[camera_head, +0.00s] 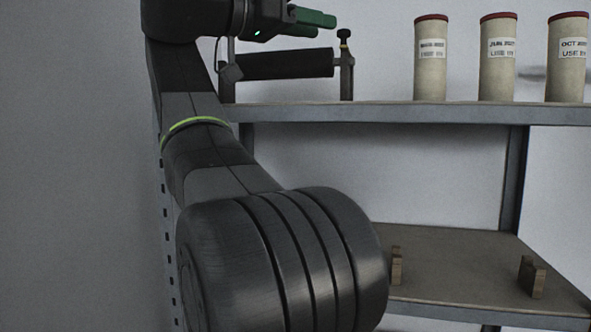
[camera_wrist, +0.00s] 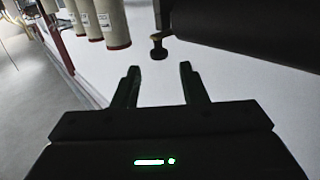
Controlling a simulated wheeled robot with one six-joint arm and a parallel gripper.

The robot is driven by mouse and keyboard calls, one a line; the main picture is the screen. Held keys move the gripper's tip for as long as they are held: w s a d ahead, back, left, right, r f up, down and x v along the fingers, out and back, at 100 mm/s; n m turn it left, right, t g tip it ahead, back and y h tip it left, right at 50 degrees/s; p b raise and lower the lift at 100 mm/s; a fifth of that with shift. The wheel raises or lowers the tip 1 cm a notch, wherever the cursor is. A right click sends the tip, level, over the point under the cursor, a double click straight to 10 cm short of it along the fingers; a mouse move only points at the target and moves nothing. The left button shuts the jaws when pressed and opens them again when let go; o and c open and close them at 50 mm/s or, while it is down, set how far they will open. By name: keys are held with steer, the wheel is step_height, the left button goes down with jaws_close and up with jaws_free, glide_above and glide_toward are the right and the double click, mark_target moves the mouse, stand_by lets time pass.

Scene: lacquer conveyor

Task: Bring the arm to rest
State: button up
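My gripper (camera_head: 318,22) is raised at the top of the head view, in front of the shelf unit and above the black roller. In the wrist view my gripper (camera_wrist: 158,88) shows two dark fingers standing apart with nothing between them. My arm folds up from the lower middle of the head view along the left end of the shelf. The gripper looks clear of the shelf and the things on it, though its exact distance from the roller cannot be told.
A black roller (camera_head: 285,64) sits in a metal stand on the upper shelf (camera_head: 385,112). Labelled beige cylinders with red caps, such as the left one (camera_head: 431,58), stand to its right. The lower shelf (camera_head: 450,262) holds small wooden blocks (camera_head: 532,277) and is otherwise mostly bare.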

mark_target(342, 30)
steer(key=shift+p+x, duration=0.45)
steer(key=shift+x, duration=2.75)
steer(key=shift+a, duration=0.1)
steer(key=b+v, duration=0.2)
steer(key=v, duration=1.1)
steer(key=p+x, duration=0.2)
steer(key=x, duration=1.1)
steer(key=shift+d+r, duration=0.15)
steer(key=shift+d, duration=0.1)
steer(key=shift+d+n+t+y, duration=0.1)
steer(key=shift+n+t+y, duration=0.2)
steer(key=shift+t, duration=0.3)
steer(key=shift+s+d+n+t+y+b, duration=0.2)
steer(key=shift+d+n+t+y+b, duration=0.25)
steer(key=shift+n+t+y, duration=0.5)
steer(key=shift+t, duration=0.25)
